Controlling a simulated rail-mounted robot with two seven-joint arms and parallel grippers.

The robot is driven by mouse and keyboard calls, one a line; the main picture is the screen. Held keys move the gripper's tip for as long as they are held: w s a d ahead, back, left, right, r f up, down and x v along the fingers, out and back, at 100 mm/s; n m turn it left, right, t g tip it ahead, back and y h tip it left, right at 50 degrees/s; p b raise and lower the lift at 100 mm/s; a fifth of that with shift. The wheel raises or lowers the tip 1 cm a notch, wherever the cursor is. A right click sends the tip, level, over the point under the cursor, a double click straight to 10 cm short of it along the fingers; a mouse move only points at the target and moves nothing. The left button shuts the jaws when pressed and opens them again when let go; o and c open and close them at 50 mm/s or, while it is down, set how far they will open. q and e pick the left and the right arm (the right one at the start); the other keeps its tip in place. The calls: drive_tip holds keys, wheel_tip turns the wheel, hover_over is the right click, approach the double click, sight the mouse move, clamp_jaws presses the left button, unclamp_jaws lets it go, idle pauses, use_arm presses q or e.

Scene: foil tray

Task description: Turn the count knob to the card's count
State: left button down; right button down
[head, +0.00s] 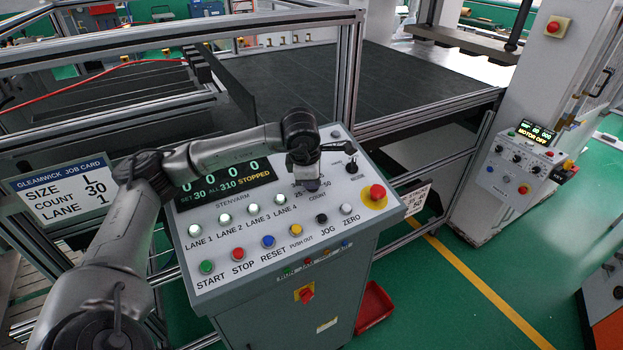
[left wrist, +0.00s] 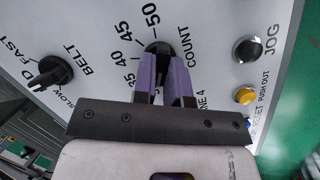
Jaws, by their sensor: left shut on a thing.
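The black count knob (left wrist: 158,47) sits on the console panel in the left wrist view, amid a scale with 35, 40, 45 and 50 readable. My left gripper (head: 312,185), with purple fingers (left wrist: 166,78) in the left wrist view, is shut on this knob. The fingers and arm hide much of the knob and its pointer, so its setting is unclear. The job card (head: 67,189) at the left reads size L, count 30, lane 1. The console display (head: 226,184) shows four zeros, SET 30, ALL 310 and STOPPED. My right gripper is not in view.
The belt knob (left wrist: 50,73) is beside the count scale. A red emergency stop (head: 377,192) is close to the gripper's right. Below are lane buttons and a row including START (head: 207,267) and JOG (head: 321,218). A frame rail (head: 352,65) rises behind the console.

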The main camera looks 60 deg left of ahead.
use_arm(q)
drive_tip(key=c, duration=1.2)
unclamp_jaws()
drive_tip(key=shift+o, duration=0.2)
drive_tip(key=shift+r, duration=0.1)
drive_tip(key=v, duration=1.3)
drive_tip(key=shift+r+p, duration=0.3)
drive_tip(key=shift+s+d, duration=0.1)
